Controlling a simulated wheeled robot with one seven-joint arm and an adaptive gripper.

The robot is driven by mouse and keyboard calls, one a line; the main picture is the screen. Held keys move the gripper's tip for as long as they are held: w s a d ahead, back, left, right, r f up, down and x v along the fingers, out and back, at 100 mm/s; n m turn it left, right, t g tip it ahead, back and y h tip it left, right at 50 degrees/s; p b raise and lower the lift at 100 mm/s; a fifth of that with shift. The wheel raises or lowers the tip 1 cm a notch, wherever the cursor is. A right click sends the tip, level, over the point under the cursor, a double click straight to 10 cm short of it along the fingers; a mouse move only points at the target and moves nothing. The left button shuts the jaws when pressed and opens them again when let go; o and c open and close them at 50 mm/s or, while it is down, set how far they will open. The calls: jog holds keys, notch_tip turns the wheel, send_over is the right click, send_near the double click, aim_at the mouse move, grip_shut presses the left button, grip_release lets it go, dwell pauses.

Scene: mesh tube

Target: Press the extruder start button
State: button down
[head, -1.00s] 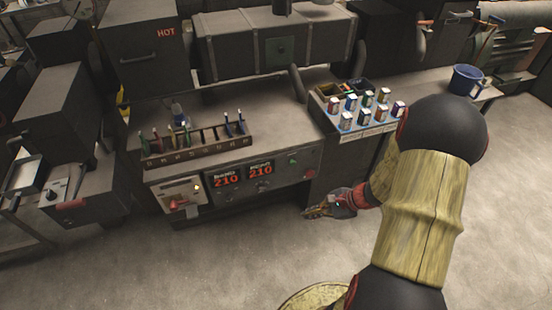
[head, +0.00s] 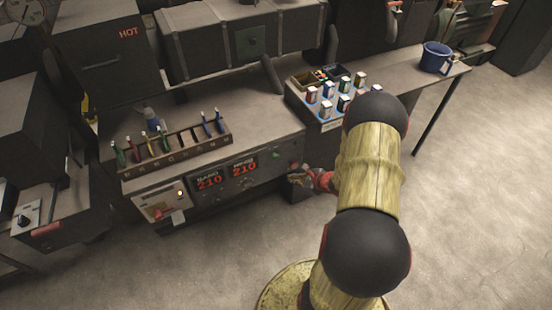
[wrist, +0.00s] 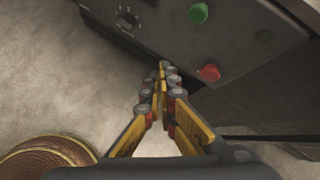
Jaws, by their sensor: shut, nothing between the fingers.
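The extruder's front panel (head: 215,190) carries a round green button (head: 278,155) at its right end. The green button also shows in the wrist view (wrist: 198,13), at the top, with a red button (wrist: 209,72) below it. No label on either button is readable. My gripper (wrist: 162,70) is shut and empty, its yellow fingers meeting left of the red button and below the green one in the picture. In the head view my gripper (head: 299,179) is beside the panel's lower right end. I see no contact with the green button.
Two red 210 displays (head: 243,167) and a black knob (wrist: 127,17) are left of the buttons. The floor (head: 470,210) at right is clear.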

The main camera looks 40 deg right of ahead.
aim_at(275, 156)
jog(key=w+d, duration=0.2)
jog(key=w, duration=0.6)
jog(key=shift+w, duration=0.25)
jog(key=shift+w+b, duration=0.1)
jog(key=shift+b, duration=0.25)
dwell(1.1)
jog(key=shift+w+d, duration=0.15)
jog(key=shift+w, duration=0.2)
jog(key=shift+w+d+r+b, duration=0.1)
jog(key=shift+w+d+b, duration=0.1)
jog(key=shift+w+b, duration=0.45)
dwell(1.2)
jog(key=shift+w, duration=0.1)
jog(key=shift+s+a, duration=0.15)
jog(key=shift+s, duration=0.45)
jog(key=shift+s+a, duration=0.15)
jog(key=shift+s, duration=0.4)
jog(key=shift+s, duration=0.15)
